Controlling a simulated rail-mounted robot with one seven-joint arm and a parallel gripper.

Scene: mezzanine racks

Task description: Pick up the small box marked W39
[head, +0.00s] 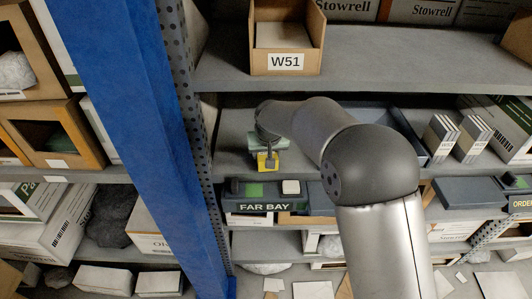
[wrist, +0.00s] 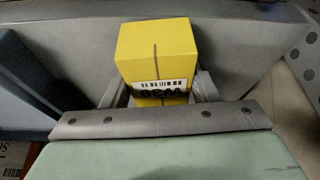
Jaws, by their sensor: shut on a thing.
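The small yellow box (wrist: 157,50) is in the middle of the wrist view. Its white label with a barcode shows upside down and appears to read W39; the lower edge is close to my gripper's grey bar. My gripper (wrist: 157,88) is shut on the box, with one finger on each side. In the head view the yellow box (head: 268,161) is small, below my gripper (head: 268,148), at the middle shelf above the FAR BAY sign. I cannot tell whether its underside touches the shelf.
A blue-grey tray (wrist: 28,80) stands at left in the wrist view. In the head view, a bin marked W51 (head: 287,62) sits on the shelf above. A blue upright post (head: 135,110) stands left of my arm. Small white cartons (head: 440,138) stand right.

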